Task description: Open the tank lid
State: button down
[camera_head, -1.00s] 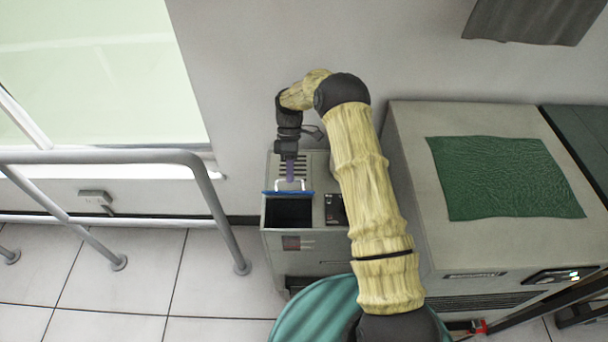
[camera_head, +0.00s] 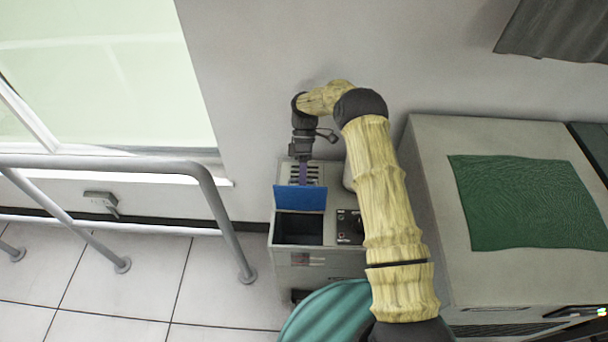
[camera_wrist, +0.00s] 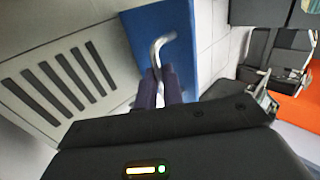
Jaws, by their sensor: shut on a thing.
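The tank is a grey box (camera_head: 340,262) against the wall with a dark opening (camera_head: 298,229) in its top. Its blue lid (camera_head: 299,198) is tilted up at the back edge of the opening, so the opening shows. My gripper (camera_head: 303,174) is behind the lid in the head view. In the wrist view, my gripper (camera_wrist: 160,88) is shut on the metal lid handle (camera_wrist: 165,43), which stands out from the blue lid (camera_wrist: 185,22). The far part of the handle is hidden between the fingers.
Vent slots (camera_wrist: 62,85) lie beside the lid. A grey metal railing (camera_head: 215,200) stands to the left. A large grey cabinet (camera_head: 430,180) with a green cloth (camera_head: 525,200) stands to the right. The wall is close behind.

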jog(key=shift+s+f, duration=0.2)
jog(key=shift+f, duration=0.25)
jog(key=c, duration=1.5)
grip_release()
jog(key=shift+w+a, duration=0.1)
jog(key=shift+w, duration=0.05)
jog(key=shift+r, duration=0.25)
notch_tip(320, 180, up, 10)
jog(key=shift+f, duration=0.1)
